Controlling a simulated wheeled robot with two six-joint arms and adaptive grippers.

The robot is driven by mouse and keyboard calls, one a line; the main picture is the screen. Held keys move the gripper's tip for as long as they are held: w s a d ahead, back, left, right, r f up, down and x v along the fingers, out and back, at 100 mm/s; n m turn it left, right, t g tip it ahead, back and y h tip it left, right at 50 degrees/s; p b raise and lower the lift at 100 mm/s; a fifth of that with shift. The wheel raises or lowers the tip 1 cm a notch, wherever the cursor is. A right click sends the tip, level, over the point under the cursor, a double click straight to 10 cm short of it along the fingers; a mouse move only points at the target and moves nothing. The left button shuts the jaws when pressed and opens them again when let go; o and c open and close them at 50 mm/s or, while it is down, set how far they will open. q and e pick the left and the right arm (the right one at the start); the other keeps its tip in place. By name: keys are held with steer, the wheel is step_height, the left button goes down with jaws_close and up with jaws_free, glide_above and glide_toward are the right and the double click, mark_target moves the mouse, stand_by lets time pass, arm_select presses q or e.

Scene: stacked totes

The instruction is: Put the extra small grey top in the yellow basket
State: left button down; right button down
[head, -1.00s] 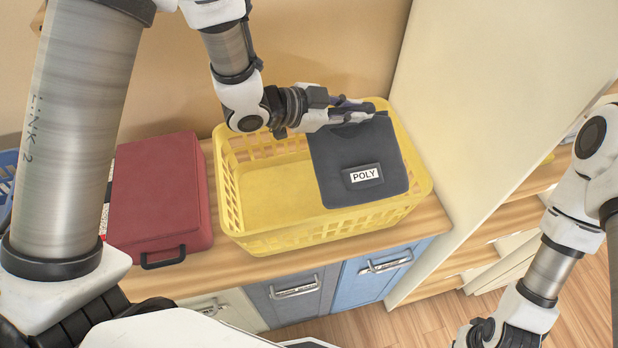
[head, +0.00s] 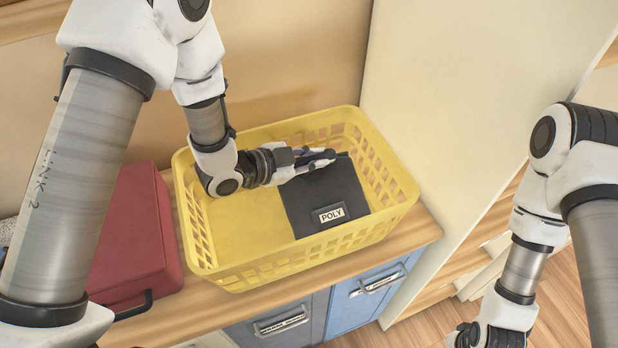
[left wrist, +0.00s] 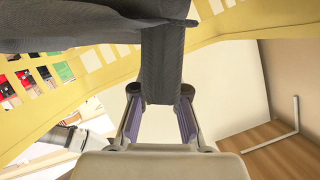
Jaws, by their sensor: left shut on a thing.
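The dark grey top (head: 326,198), folded and with a white label reading POLY, is inside the yellow basket (head: 262,272), in its right half. My left gripper (head: 322,158) reaches into the basket from the left and is shut on the top's back edge. In the left wrist view the grey cloth (left wrist: 162,75) hangs between the fingers, with the yellow basket wall (left wrist: 60,75) behind. I cannot tell whether the top touches the basket floor. My right gripper (head: 475,335) is at the lower right, cut by the picture edge, and its fingers cannot be made out.
The basket stands on a wooden counter (head: 165,322) above grey and blue drawers. A red case (head: 135,235) is just left of the basket. A tall cream panel (head: 440,110) rises close on the right. The basket's left half is empty.

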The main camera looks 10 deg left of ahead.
mark_target(314, 172)
arm_select(q)
step_height(314, 172, down, 5)
steer(key=shift+w+a+r+p, duration=0.15)
steer(key=shift+r+p, duration=0.05)
steer(key=shift+p, duration=0.25)
steer(key=shift+f, duration=0.1)
steer(key=c, duration=1.2)
jaws_free()
